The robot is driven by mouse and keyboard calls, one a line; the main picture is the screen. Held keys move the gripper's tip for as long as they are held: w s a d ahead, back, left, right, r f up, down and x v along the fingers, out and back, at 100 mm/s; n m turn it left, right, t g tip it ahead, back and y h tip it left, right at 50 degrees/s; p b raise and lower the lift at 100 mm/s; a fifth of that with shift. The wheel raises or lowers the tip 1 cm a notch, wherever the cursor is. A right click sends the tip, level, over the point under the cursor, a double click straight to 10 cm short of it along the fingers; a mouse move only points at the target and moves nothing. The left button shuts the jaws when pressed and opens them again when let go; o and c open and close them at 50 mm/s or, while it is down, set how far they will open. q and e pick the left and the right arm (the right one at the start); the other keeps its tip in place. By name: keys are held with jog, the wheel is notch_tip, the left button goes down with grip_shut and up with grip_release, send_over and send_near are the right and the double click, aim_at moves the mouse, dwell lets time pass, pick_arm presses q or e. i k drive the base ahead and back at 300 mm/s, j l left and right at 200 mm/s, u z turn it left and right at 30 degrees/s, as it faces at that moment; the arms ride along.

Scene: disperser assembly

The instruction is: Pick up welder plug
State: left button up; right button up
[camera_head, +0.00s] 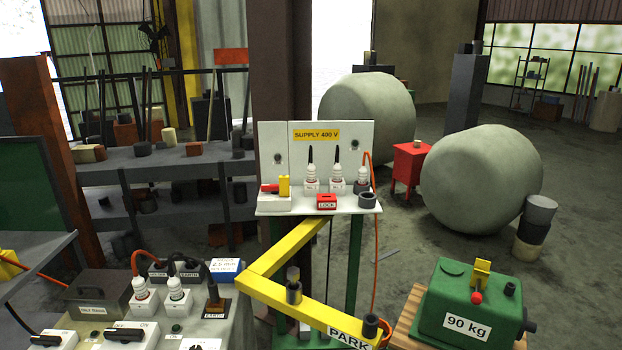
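No label I can read names the welder plug, so I cannot tell which plug it is. On the white "SUPPLY 400 V" board (355,135), a white plug with an orange cable (363,175) stands at the right of the shelf. Two white plugs with black tops, a left one (311,173) and a right one (337,173), stand beside it. On the bench at lower left, a white plug with an orange cable (140,288) and a white plug with a black cable (175,288) stand upright in white bases. Neither gripper is in view.
A red "LOCK" block (326,202) lies on the board's shelf. A yellow beam marked "PARK" (265,290) crosses in front of the stand. A green "90 kg" box (468,305) sits at lower right. A dark "OILY RAGS" box (98,291) stands on the left bench.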

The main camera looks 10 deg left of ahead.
aim_at(311, 168)
jog(key=i+l+u, duration=0.15)
jog(key=i+l, duration=0.15)
jog(key=i+l+u, duration=0.15)
jog(key=i+l, duration=0.15)
jog(key=l, duration=0.15)
jog(key=i+l+u, duration=0.15)
jog(key=l, duration=0.25)
jog(key=i, duration=0.1)
